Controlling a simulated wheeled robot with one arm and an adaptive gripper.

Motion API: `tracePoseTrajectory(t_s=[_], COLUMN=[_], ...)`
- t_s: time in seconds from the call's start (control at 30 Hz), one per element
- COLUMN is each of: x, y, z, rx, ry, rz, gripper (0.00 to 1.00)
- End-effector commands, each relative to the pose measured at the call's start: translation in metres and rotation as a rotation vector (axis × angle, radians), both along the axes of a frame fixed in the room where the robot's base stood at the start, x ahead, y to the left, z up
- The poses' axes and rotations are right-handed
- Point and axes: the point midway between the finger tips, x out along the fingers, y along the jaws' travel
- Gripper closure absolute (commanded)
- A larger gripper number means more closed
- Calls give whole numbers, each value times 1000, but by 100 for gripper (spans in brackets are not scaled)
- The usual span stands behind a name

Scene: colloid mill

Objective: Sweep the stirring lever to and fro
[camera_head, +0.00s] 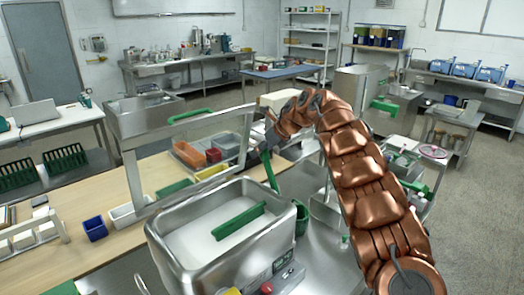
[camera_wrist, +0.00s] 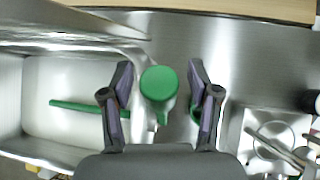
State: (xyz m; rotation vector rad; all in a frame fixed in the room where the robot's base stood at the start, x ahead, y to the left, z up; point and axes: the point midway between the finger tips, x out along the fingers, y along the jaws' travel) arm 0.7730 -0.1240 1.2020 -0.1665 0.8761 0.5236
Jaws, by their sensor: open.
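The steel vat (camera_head: 158,232) of the mill stands in the foreground, with white contents. A green paddle bar (camera_head: 238,221) lies across the white contents; it also shows in the wrist view (camera_wrist: 75,106). A green upright lever (camera_head: 270,171) stands at the vat's right side. In the wrist view its round green top (camera_wrist: 159,84) sits between my fingers, seen from above. My gripper (camera_wrist: 161,78) is open, one finger on each side of the lever top, with visible gaps. In the head view my gripper (camera_head: 265,136) is at the lever's upper end, partly hidden by my arm.
A steel frame (camera_head: 130,170) with a green-topped crossbar rises behind the vat. Red and orange bins (camera_head: 190,153) and a blue bin (camera_head: 95,228) stand on the wooden bench. A control box with a red button (camera_head: 267,288) is at the vat's front right.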

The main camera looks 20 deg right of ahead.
Motion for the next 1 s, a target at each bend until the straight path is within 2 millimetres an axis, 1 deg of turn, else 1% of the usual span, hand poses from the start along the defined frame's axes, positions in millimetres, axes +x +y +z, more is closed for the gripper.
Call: tracePoseTrajectory(t_s=[0.17,0.33,0.47,0.8,0.9,1.0], x=[-1,-8,-18,-52,-58,-62], y=[-1,-7,-14,-38,-42,-44], z=[2,13,28,76,86,91], rx=[-1,0,-2,0,0,0], ry=[0,-1,-2,-1,-2,-1], rz=[-1,-3,-3,-1,-2,-1], gripper=[39,39,39,39,39,39])
